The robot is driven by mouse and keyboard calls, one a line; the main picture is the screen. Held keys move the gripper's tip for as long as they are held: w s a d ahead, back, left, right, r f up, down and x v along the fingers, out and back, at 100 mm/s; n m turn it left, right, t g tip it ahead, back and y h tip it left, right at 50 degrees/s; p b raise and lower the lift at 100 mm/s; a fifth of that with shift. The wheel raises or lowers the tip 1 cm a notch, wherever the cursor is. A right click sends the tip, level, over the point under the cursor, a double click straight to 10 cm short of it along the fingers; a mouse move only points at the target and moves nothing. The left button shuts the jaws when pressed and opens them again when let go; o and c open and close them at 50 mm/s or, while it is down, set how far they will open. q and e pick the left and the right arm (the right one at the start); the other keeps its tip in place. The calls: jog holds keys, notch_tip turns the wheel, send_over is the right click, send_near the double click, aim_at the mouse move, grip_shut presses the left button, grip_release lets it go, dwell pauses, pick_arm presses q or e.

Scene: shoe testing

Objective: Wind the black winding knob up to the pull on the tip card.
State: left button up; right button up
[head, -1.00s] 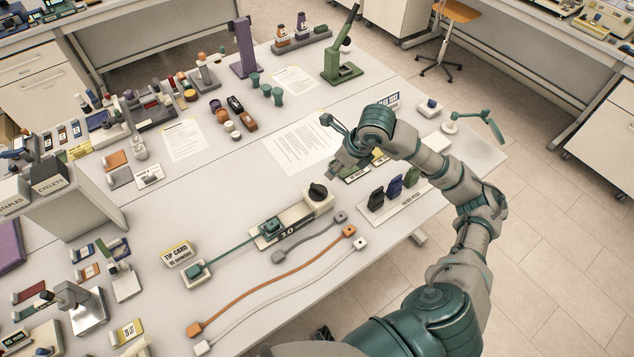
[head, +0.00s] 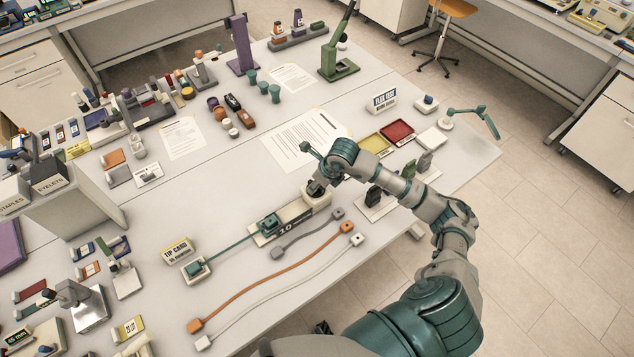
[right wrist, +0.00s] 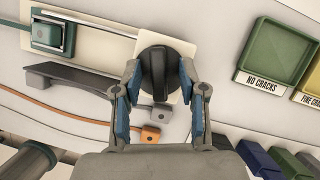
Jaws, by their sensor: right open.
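The black winding knob (right wrist: 165,72) sits on a pale block at the right end of the winding device (head: 285,227). In the head view my right gripper (head: 318,186) covers most of it. In the right wrist view my right gripper (right wrist: 164,95) is open, with one blue-padded finger on each side of the knob. Whether the pads touch it I cannot tell. A teal lace runs from the teal clamp (head: 270,224) to another teal clamp (head: 196,268) at the left. The tip card (head: 178,250) stands beside that left clamp; its small print is hard to read. My left gripper is out of view.
Grey, orange (head: 275,287) and white cords lie in front of the device. Yellow and red trays (head: 397,131) lie behind my right arm.

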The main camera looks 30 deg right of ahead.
grip_shut()
jog(key=m+h+b, duration=0.1)
jog(key=m, duration=0.2)
jog(key=shift+r+t, duration=0.1)
jog(key=shift+t, duration=0.2)
grip_release()
